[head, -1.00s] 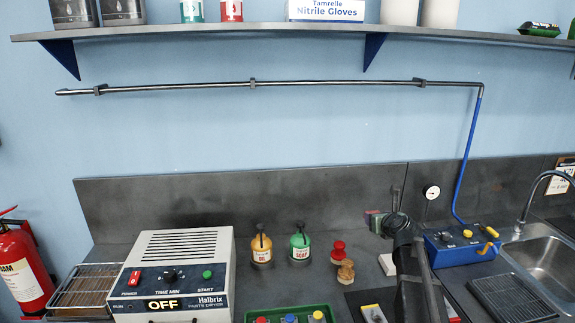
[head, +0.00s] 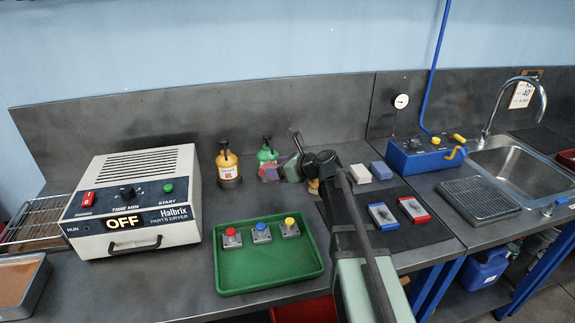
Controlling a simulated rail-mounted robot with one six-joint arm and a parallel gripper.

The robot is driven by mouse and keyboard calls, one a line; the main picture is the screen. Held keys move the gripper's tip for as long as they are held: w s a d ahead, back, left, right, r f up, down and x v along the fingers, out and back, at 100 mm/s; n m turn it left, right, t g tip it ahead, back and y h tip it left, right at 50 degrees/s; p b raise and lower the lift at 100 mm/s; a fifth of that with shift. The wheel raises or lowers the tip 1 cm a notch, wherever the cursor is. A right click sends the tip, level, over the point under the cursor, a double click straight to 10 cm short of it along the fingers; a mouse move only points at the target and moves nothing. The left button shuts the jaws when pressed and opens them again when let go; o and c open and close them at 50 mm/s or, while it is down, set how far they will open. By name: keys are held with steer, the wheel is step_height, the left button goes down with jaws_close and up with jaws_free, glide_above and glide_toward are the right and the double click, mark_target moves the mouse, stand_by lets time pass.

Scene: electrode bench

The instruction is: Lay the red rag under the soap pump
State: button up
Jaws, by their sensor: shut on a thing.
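The soap pump (head: 266,153), green with a dark top, stands on the bench beside the amber oil pump. My gripper (head: 280,172) is directly in front of it and hides its lower part. My gripper is shut on a small pinkish-red thing (head: 268,173), which looks like the red rag. The rag overlaps the pump's base in the picture. I cannot tell whether it touches the pump or the bench, or whether any of it lies under the pump.
The amber oil pump (head: 227,165) stands close on the left. A green tray (head: 270,277) with red, blue and yellow button blocks lies in front. The dryer (head: 135,205) is at left. A blue valve box (head: 425,153) stands further right.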

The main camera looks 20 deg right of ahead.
mark_target(279, 196)
steer(key=shift+f+b, duration=3.4)
steer(key=shift+f+b, duration=0.6)
steer(key=shift+b, duration=0.05)
steer(key=o, duration=1)
steer(key=p+v, duration=0.4)
steer(key=v, duration=0.6)
steer(key=shift+d+r, duration=0.1)
steer(key=shift+r, duration=0.15)
steer(key=shift+s+d, duration=0.2)
steer(key=shift+s, duration=0.05)
